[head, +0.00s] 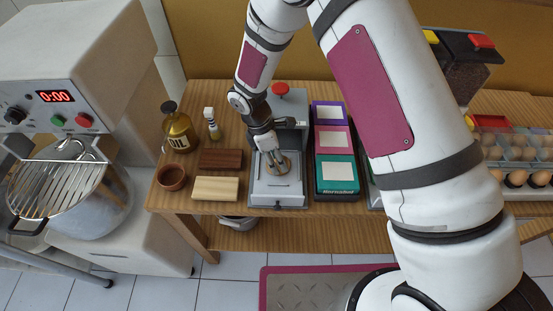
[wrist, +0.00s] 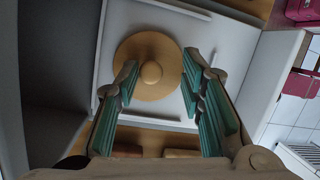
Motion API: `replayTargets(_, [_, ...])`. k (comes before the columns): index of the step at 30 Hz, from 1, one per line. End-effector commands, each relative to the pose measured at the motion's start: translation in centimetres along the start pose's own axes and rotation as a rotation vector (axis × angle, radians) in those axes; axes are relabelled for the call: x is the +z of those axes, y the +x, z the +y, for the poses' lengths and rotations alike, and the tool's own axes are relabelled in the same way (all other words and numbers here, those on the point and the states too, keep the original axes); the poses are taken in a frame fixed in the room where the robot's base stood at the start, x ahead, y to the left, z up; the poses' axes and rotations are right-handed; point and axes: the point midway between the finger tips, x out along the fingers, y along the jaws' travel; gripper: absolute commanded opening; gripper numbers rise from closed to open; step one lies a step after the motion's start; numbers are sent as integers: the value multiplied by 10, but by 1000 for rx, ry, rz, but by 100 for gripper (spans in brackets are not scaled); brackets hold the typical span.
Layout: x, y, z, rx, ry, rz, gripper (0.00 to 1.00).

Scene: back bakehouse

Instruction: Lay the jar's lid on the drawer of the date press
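The lid, a round tan wooden disc with a knob (wrist: 148,48), lies flat on the pale drawer (wrist: 222,45) of the date press. In the head view the lid (head: 285,166) shows partly behind my gripper (head: 273,157), on the drawer (head: 277,190) at the press's front. The grey date press (head: 292,103) has a red button on top. In the wrist view my gripper (wrist: 159,82) is open, its teal-padded fingers apart on either side of the knob, with clear gaps to it. A small open reddish-brown pot (head: 171,178), perhaps the jar, stands at the bench's left.
An oil bottle (head: 180,134), a striped bottle (head: 211,124), a dark block (head: 220,159) and a light block (head: 214,188) are left of the press. Purple, pink and teal boxes (head: 337,176) stand close on its right. A mixer (head: 70,75) is far left; eggs (head: 513,178) are far right.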

Motion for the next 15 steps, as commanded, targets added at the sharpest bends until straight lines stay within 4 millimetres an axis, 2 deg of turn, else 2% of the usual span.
replayTargets(5, [-1,-26,2,6,0,3,36])
replayTargets(15, [0,-93,2,5,1,2,36])
